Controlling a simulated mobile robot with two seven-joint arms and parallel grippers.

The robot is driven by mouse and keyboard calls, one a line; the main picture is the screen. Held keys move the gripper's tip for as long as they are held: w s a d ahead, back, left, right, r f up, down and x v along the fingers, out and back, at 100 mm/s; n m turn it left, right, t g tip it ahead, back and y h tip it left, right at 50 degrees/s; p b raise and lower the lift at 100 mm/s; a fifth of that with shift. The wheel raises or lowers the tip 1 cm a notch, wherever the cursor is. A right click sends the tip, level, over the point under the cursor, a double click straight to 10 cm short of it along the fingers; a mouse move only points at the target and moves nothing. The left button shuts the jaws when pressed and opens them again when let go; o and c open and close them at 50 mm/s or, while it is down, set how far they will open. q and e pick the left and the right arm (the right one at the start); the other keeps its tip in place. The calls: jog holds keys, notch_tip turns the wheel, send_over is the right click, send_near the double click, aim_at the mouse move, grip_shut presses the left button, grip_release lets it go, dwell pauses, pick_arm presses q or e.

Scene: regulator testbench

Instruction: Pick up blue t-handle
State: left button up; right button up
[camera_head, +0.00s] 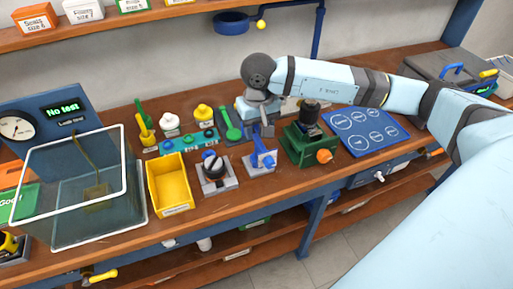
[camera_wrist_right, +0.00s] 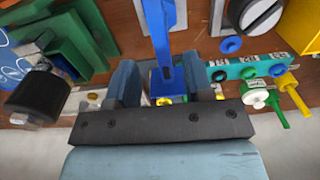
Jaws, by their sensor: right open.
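A blue upright piece (camera_head: 263,158) with a bar-like top stands on a grey plate in the middle of the bench. It looks like the blue t-handle, though its exact shape is hard to make out. In the wrist view a long blue bar (camera_wrist_right: 163,30) runs down toward the gap between my fingers. My right gripper (camera_head: 262,131) is open, just behind the blue piece in the head view. Its two fingers (camera_wrist_right: 160,78) are apart, with a blue block and a small yellow spot seen between them. Contact cannot be told. My left gripper is out of view.
A green vise-like fixture (camera_head: 309,146) stands close on the right, a black knob unit (camera_head: 214,172) and yellow bin (camera_head: 169,184) on the left. Behind are a teal strip (camera_head: 184,143) and a green handle (camera_head: 230,124). A blue mat (camera_head: 367,131) lies further right.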

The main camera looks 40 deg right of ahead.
aim_at(257, 146)
jog(key=shift+a+f+p, duration=0.15)
jog(key=shift+f+p, duration=0.4)
jog(key=shift+f, duration=2.95)
jog(key=shift+r, duration=0.1)
grip_shut()
